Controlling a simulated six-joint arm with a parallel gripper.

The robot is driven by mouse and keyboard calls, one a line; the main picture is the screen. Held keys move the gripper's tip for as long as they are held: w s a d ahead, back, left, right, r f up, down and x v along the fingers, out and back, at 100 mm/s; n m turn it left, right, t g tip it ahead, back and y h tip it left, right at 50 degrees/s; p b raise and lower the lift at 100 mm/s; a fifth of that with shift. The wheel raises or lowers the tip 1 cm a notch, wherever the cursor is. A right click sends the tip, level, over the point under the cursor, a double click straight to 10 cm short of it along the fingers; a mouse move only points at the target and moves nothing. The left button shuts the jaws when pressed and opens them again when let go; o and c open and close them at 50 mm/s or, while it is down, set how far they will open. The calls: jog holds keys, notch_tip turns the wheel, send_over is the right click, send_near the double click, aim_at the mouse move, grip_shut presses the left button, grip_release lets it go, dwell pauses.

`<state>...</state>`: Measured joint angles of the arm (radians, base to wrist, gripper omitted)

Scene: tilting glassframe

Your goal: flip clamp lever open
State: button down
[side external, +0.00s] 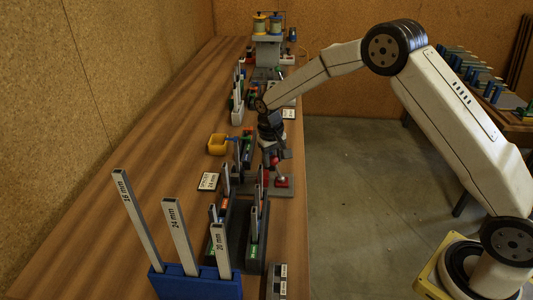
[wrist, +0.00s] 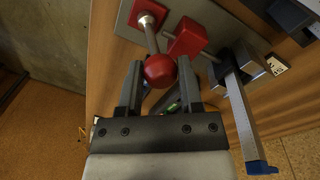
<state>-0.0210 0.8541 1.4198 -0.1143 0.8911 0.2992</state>
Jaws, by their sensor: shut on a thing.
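The clamp lever is a metal rod (wrist: 150,36) with a red ball knob (wrist: 160,71) in the wrist view. A red block (wrist: 188,38) sits beside the rod on the same plate. My gripper (wrist: 160,78) is shut on the red knob, one finger on each side. In the side view my gripper (side external: 270,150) is over the red clamp (side external: 282,182) at the bench's right edge; the arm partly hides the grip there.
A metal bar with a blue end (wrist: 245,115) stands close to the right finger. In the side view a blue holder (side external: 195,284) with upright labelled bars, dark racks (side external: 252,255) and a yellow bin (side external: 218,144) stand on the wooden bench (side external: 120,245). Its left side is clear.

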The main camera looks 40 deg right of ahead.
jog(key=shift+a, duration=0.1)
jog(key=shift+w+a+f, duration=0.2)
jog(key=shift+w+a, duration=0.3)
jog(key=shift+w, duration=0.05)
jog(key=shift+c, duration=1.3)
grip_release()
jog(key=shift+r, duration=0.2)
notch_tip(320, 180, up, 7)
jog(key=shift+a+r, duration=0.15)
jog(key=shift+a, duration=0.2)
